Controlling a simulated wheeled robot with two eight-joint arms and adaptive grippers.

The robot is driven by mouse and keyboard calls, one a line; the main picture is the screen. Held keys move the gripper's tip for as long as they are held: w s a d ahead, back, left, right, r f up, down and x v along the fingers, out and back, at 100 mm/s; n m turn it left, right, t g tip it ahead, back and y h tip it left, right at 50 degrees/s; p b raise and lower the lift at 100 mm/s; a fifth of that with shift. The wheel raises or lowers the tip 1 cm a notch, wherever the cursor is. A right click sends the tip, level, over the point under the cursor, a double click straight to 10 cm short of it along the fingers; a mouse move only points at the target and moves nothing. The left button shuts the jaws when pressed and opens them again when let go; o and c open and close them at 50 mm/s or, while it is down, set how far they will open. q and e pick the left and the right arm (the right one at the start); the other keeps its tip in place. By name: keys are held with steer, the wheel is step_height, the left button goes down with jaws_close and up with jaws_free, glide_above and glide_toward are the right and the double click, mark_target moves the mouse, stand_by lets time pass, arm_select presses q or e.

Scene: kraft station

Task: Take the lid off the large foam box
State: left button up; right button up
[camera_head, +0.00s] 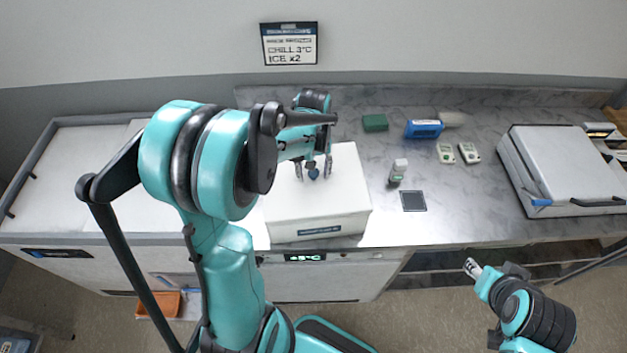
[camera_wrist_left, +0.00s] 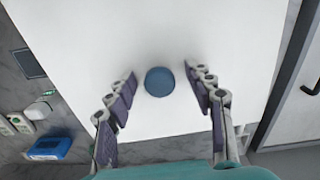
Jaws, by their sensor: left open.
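The large foam box (camera_head: 318,222) is white and stands on the counter, with a dark label low on its front. Its white lid (camera_head: 345,180) is on top and carries a round blue knob (camera_head: 313,174). In the left wrist view the knob (camera_wrist_left: 159,81) lies between the two fingers. My left gripper (camera_head: 313,168) is over the lid, open, with a finger on each side of the knob. The left wrist view shows clear gaps between the fingers (camera_wrist_left: 163,92) and the knob. My right gripper (camera_head: 473,268) is at the lower right, in front of the counter, away from the box.
A green block (camera_head: 375,122), a blue pack (camera_head: 424,129), two small white devices (camera_head: 446,153), a small bottle (camera_head: 398,172) and a dark square pad (camera_head: 413,201) lie right of the box. A grey-lidded case (camera_head: 565,165) stands further right. Bare counter (camera_head: 460,205) lies between.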

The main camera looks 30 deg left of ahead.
arm_select(q)
jaws_close()
steer(key=shift+r, duration=0.1)
